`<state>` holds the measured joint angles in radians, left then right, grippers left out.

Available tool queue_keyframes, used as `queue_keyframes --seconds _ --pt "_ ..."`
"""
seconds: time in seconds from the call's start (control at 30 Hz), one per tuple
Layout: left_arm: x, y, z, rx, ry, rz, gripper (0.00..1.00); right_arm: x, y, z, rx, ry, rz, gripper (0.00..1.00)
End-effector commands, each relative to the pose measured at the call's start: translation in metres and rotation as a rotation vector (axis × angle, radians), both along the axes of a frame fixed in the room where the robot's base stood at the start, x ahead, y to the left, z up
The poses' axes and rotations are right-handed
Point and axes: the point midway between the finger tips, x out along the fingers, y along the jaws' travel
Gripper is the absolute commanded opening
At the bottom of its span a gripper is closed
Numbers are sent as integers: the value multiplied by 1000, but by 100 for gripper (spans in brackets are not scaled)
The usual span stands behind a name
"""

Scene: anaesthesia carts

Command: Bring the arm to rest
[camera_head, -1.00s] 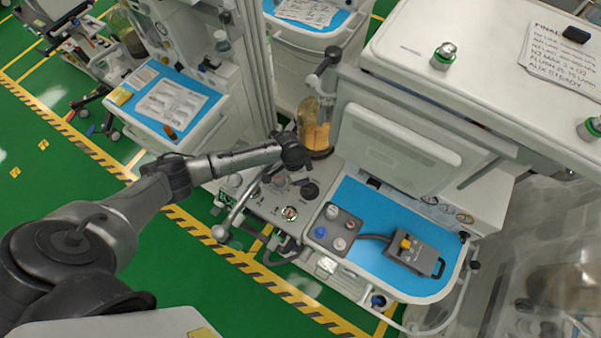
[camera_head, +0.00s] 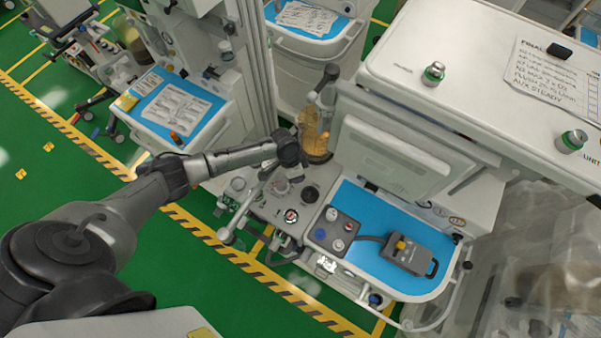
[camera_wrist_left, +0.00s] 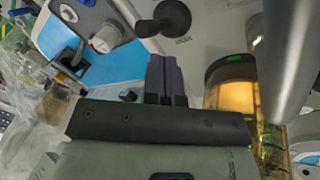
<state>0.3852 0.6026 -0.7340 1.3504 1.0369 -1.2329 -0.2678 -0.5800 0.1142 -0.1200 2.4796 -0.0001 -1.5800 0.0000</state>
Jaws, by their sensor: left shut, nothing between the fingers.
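My left arm comes in from the left in the head view. Its gripper (camera_head: 290,150) is over the cart's left part, near the amber canister (camera_head: 314,140). The fingertips are hard to make out there. In the left wrist view, the two dark fingers of the left gripper (camera_wrist_left: 166,75) lie together, shut and empty. They point toward the cart's white panel, with a black knob (camera_wrist_left: 171,19) ahead and the amber canister (camera_wrist_left: 233,95) to the right. My right gripper is in neither view.
A white lever (camera_head: 226,234) stands at the cart's left edge. Another cart with papers (camera_head: 180,107) stands behind the arm. Green floor (camera_head: 190,285) is open at lower left.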

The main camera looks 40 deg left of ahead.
Motion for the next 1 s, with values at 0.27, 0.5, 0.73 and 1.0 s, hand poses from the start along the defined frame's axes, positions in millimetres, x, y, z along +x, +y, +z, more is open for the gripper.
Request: queue_keyframes --seconds 0.27,0.5,0.73,1.0 --pt "-7 9 38 0 1 -2 0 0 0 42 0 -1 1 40" --pt "-9 11 44 -1 -1 -4 0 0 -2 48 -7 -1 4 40" --pt "-10 12 43 2 15 23 0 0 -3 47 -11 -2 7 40" --pt "-1 19 76 236 -58 6 0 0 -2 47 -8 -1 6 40"
